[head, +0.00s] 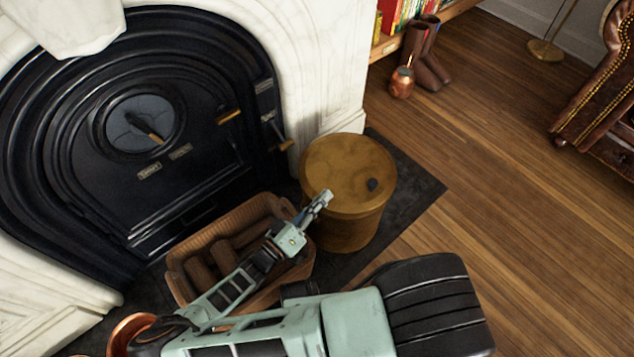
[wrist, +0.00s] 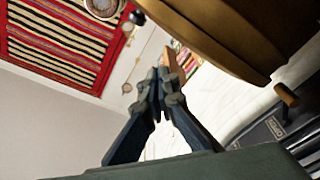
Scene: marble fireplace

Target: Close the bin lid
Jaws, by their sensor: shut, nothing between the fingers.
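The bin (head: 345,235) is a round, gold-brown drum beside the fireplace. Its round lid (head: 345,165) lies across the top, with a small dark knob (head: 373,185) toward the right; I see no clear gap under it from the head view. My gripper (head: 326,195) is shut and empty at the near-left edge of the lid; whether it touches the rim I cannot tell. In the wrist view, my shut fingertips (wrist: 157,76) point past a large brown curved surface of the bin (wrist: 225,35) at the upper right.
A wicker basket of logs (head: 180,275) stands left of the bin, under my arm. The black fireplace (head: 80,150) with brass handles is behind it. Boots (head: 428,60) and a copper pot (head: 401,82) stand farther back. Wooden floor (head: 500,180) is clear to the right.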

